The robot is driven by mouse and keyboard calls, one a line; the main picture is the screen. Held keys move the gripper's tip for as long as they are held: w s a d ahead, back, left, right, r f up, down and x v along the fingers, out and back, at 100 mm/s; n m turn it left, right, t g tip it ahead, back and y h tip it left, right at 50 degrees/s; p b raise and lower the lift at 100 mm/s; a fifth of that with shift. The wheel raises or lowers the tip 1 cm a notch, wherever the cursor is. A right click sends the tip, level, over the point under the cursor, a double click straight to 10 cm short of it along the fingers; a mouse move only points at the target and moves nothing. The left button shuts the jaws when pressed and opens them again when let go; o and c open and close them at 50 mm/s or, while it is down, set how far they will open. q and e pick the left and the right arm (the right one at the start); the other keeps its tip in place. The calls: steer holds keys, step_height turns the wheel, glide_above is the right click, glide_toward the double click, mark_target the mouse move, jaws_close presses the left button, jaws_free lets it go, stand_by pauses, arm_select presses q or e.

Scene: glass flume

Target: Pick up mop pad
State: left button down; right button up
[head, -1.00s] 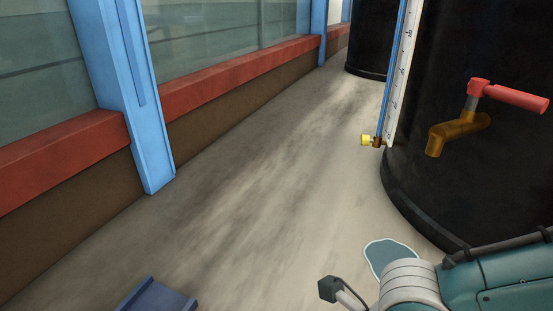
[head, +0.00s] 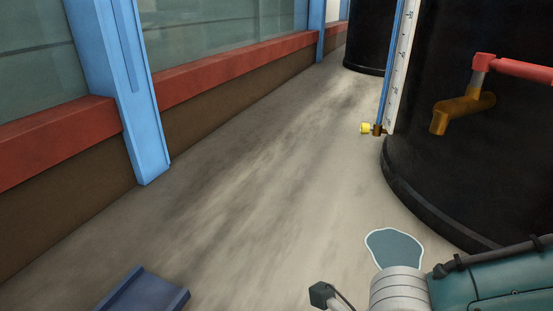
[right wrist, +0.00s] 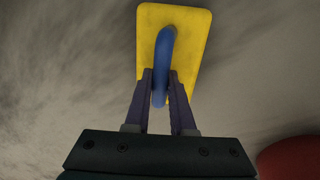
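A flat grey-teal pad with a pale edge, which looks like the mop pad (head: 393,246), lies on the floor in the head view, partly behind my right arm. My right gripper is out of sight in the head view. In the right wrist view my right gripper (right wrist: 159,76) has its fingers close on both sides of the blue handle of a yellow rectangular float (right wrist: 182,52); it looks shut on that handle. The grey-teal pad does not show in the right wrist view. My left gripper is not in view.
A large black tank (head: 450,160) with a red-handled valve (head: 485,62) stands at right. A yellow-tipped fitting (head: 365,128) sticks out beside it. A blue post (head: 140,110) and red-ledged glass wall line the left. A dark blue tray-like object (head: 145,290) is at lower left. The middle floor is clear.

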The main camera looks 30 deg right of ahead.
jaws_close()
stand_by(0.9)
